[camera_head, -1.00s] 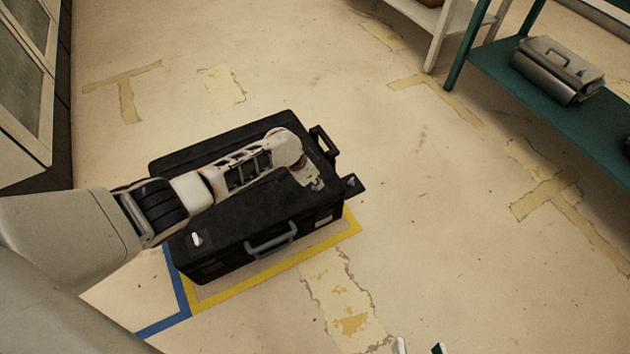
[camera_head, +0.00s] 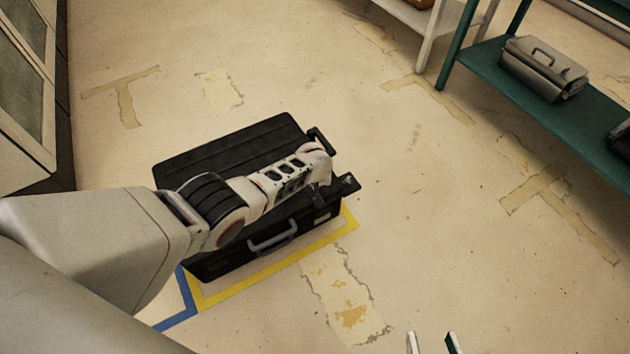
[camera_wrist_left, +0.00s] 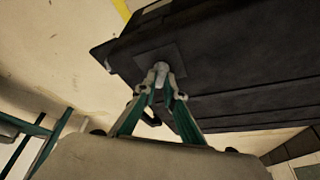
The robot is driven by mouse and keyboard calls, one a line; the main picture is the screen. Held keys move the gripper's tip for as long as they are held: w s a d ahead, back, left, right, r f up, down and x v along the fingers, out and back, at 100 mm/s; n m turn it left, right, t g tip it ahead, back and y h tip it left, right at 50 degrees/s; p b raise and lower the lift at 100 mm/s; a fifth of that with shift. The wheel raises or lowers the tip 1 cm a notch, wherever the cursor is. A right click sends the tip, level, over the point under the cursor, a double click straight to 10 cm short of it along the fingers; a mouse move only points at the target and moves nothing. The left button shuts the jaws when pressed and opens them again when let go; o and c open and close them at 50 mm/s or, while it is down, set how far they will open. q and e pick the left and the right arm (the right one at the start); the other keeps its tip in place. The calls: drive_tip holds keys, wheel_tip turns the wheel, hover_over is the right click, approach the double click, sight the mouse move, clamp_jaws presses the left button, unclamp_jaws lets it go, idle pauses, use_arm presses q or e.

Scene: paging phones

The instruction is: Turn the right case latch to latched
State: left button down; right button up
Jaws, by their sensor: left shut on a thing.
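The black case (camera_head: 235,142) stands on the floor, with a grey front handle (camera_head: 272,237). My left arm reaches across its lid to the right end. In the left wrist view my left gripper (camera_wrist_left: 160,88) is shut on a small pale grey latch (camera_wrist_left: 160,71), which sits on a dark square plate near a corner of the case (camera_wrist_left: 235,60). In the head view my arm hides this latch, so its turn angle is hard to tell. My right gripper (camera_head: 433,343) is open and empty at the bottom edge, away from the case.
Yellow tape (camera_head: 275,270) and blue tape (camera_head: 181,306) mark the floor around the case. A green shelf (camera_head: 482,62) with a grey metal box (camera_head: 545,68) stands at the upper right. A cabinet (camera_head: 25,100) is at the left. The floor right of the case is clear.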

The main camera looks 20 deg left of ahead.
use_arm(q)
drive_tip(key=shift+s+d+f+n+g+y+b, duration=0.15)
drive_tip(key=shift+s+f+n+g+y+b, duration=0.25)
drive_tip(key=shift+n, duration=0.5)
drive_tip(key=n+b, duration=0.1)
drive_tip(key=n, duration=0.2)
drive_tip(key=shift+w+y, duration=0.15)
drive_tip(key=shift+y, duration=0.25)
drive_tip(key=shift+d+n+g+b, duration=0.1)
drive_tip(key=shift+n+g+b, duration=0.35)
drive_tip(key=shift+n, duration=0.35)
drive_tip(key=shift+w+r+y, duration=0.1)
drive_tip(key=shift+y, duration=0.2)
use_arm(e)
drive_tip(key=a, duration=0.1)
drive_tip(key=a+m, duration=0.2)
drive_tip(key=shift+w+r+t+y, duration=0.1)
drive_tip(key=shift+r+t+y, duration=0.2)
drive_tip(key=shift+r+y, duration=0.1)
use_arm(q)
drive_tip(key=shift+r+n, duration=0.1)
drive_tip(key=shift+n, duration=0.2)
use_arm(e)
drive_tip(key=shift+a, duration=0.15)
use_arm(q)
drive_tip(key=c, duration=2.1)
unclamp_jaws()
drive_tip(key=shift+c, duration=0.2)
drive_tip(key=shift+w, duration=0.15)
drive_tip(key=shift+r, duration=0.1)
